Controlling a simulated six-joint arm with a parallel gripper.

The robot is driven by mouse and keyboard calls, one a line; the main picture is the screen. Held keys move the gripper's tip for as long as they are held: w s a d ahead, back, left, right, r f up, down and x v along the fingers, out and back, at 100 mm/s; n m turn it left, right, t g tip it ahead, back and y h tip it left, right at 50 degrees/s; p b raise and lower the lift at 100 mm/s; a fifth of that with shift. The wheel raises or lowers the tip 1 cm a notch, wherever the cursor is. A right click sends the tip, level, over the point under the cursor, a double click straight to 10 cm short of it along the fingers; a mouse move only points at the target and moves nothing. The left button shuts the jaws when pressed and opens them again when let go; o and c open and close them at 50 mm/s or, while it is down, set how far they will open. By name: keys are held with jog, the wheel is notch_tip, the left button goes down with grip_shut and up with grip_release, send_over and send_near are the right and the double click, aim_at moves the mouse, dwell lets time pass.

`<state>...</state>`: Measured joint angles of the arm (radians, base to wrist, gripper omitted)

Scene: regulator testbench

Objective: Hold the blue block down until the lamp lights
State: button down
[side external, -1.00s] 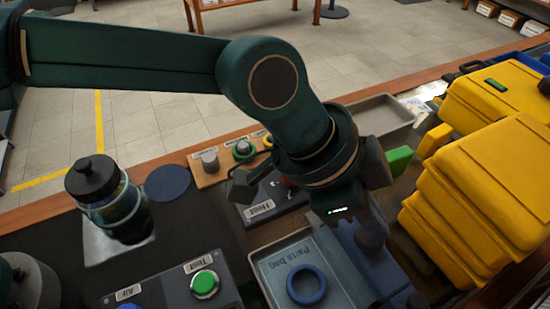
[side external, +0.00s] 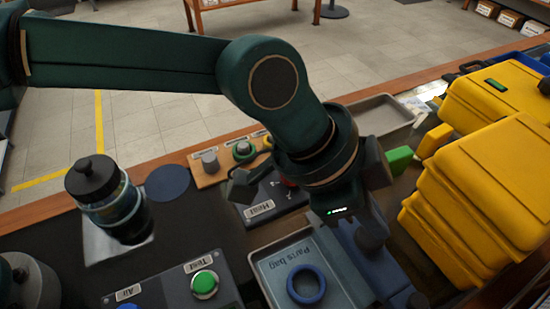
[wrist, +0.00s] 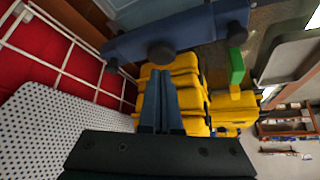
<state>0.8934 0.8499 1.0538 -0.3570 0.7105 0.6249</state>
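A long blue block (side external: 352,262) with dark round knobs lies at the right edge of the parts tray in the side view, partly behind my wrist. It also spans the top of the wrist view (wrist: 195,27). My gripper (wrist: 160,72) shows two slim blue-grey fingers close together, with nothing visible between them. The fingertips appear just below the block in the wrist picture; I cannot tell whether they touch it. In the side view the fingers are hidden. I cannot identify a lit lamp for certain; a green button (side external: 205,283) sits on the Test panel.
Yellow cases (side external: 480,190) are stacked at the right. A parts tray (side external: 262,272) holds a blue ring (side external: 306,285). The Heat panel (side external: 262,212) stands behind it. A green block (side external: 399,160) and a grey tray (side external: 385,118) lie farther back. A dark-lidded bottle (side external: 115,205) stands at the left.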

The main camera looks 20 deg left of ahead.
aim_at(369, 236)
jog(key=shift+f, duration=0.1)
jog(key=shift+f, duration=1.7)
dwell(1.0)
jog(key=shift+r, duration=0.1)
dwell(0.5)
jog(key=shift+r, duration=4.5)
